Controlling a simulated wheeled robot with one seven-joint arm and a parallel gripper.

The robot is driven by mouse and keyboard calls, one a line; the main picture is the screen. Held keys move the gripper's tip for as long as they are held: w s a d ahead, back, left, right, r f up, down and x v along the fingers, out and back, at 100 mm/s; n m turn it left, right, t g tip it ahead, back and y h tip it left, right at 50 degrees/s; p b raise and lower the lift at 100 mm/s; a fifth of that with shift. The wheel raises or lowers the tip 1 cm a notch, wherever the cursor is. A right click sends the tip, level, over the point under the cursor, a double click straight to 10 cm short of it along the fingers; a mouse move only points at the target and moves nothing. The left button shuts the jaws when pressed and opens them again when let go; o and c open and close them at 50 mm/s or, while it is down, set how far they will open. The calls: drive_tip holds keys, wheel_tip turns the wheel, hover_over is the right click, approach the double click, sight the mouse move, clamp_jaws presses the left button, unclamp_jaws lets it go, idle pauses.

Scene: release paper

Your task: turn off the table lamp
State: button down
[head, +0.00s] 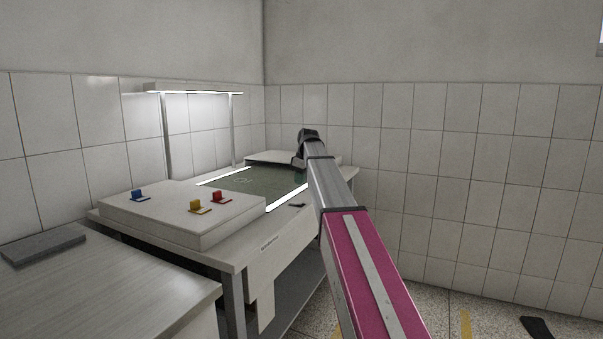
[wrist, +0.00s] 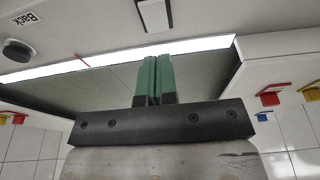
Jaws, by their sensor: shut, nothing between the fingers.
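The table lamp (head: 190,88) is a long shelf-like bar on two posts at the back of the white table, with a bright lit strip underneath. A dark green panel (head: 247,182) with glowing edges lies in the tabletop. In the wrist view, my gripper (wrist: 154,62) has green fingers pressed together, with nothing between them. They appear in front of the green panel and its bright strip (wrist: 205,46). A dark-edged pale rectangle (wrist: 153,14) shows beyond the fingertips; I cannot tell whether it is a switch.
A white box (head: 150,222) with blue, yellow and red tabs stands at the table's left. A small dark item (head: 297,205) is at the table's front edge. The wrist view shows a round black knob (wrist: 17,50) and a "Back" label (wrist: 23,18). Tiled walls close the corner.

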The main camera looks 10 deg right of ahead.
sight(298, 203)
drive_tip(key=x, duration=0.5)
drive_tip(key=shift+s+d+f, duration=0.25)
drive_tip(key=shift+d+f, duration=0.1)
drive_tip(key=shift+f, duration=0.15)
drive_tip(key=shift+d+f, duration=0.1)
drive_tip(key=shift+f, duration=0.7)
drive_tip(key=shift+s+d+f, duration=0.15)
drive_tip(key=shift+s+f, duration=0.1)
drive_tip(key=shift+f, duration=0.15)
drive_tip(key=shift+w+t+y, duration=0.1)
drive_tip(key=shift+t+y, duration=0.2)
drive_tip(key=shift+y, duration=0.1)
drive_tip(key=shift+w, duration=0.1)
drive_tip(key=shift+w+a+r, duration=0.35)
drive_tip(key=shift+a, duration=0.25)
